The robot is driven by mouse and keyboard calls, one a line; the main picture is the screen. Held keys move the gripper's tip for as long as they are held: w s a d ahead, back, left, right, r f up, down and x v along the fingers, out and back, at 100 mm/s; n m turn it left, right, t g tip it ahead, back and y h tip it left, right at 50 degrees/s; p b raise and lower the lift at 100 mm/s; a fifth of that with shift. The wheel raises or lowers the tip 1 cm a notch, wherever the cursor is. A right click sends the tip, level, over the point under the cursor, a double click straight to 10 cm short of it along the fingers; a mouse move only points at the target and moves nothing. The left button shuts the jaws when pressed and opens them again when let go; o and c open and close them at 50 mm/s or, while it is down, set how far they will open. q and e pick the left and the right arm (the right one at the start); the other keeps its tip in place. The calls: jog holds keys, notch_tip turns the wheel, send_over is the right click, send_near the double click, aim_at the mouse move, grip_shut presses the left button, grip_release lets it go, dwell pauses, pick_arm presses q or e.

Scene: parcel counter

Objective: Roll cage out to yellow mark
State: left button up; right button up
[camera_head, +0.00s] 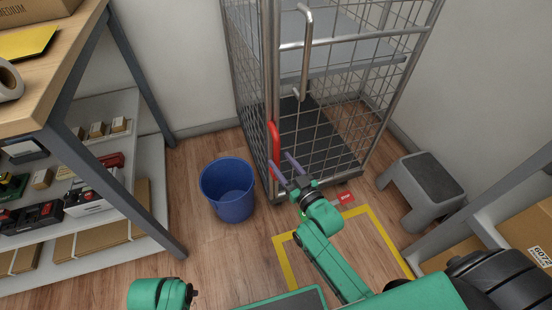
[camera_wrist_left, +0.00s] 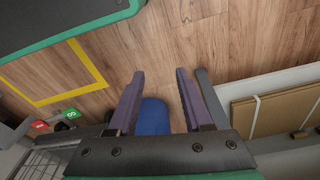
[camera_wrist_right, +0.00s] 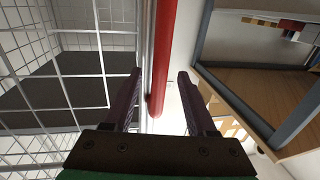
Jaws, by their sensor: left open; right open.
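The roll cage (camera_head: 348,138), a tall grey wire frame, stands against the back wall. A red grip (camera_head: 273,142) is on its front left upright. My right gripper (camera_head: 281,160) is open at the lower end of this grip. In the right wrist view the red grip (camera_wrist_right: 164,60) lies between the open fingers (camera_wrist_right: 158,73), with gaps to both sides. The yellow mark (camera_head: 284,257) is an outline on the floor in front of the cage, partly covered by my right arm. My left gripper (camera_wrist_left: 159,72) is open and empty above the floor; its fingers are outside the head view.
A blue bucket (camera_head: 228,190) stands left of the cage front. A grey step stool (camera_head: 422,188) stands right of it. A red pedal (camera_wrist_left: 40,125) and a green pedal (camera_wrist_left: 72,113) show at the cage base. A shelf table (camera_head: 75,88) fills the left side.

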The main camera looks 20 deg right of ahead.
aim_at(279, 159)
jog(key=x, duration=0.3)
jog(key=shift+w+a, duration=0.1)
jog(key=shift+w, duration=0.15)
pick_arm(q)
jog(key=shift+w+d+r, duration=0.1)
jog(key=shift+r, duration=0.45)
jog(key=shift+w+d+r, duration=0.1)
jog(key=shift+r, duration=0.4)
pick_arm(e)
grip_shut()
jog(key=shift+f, duration=0.1)
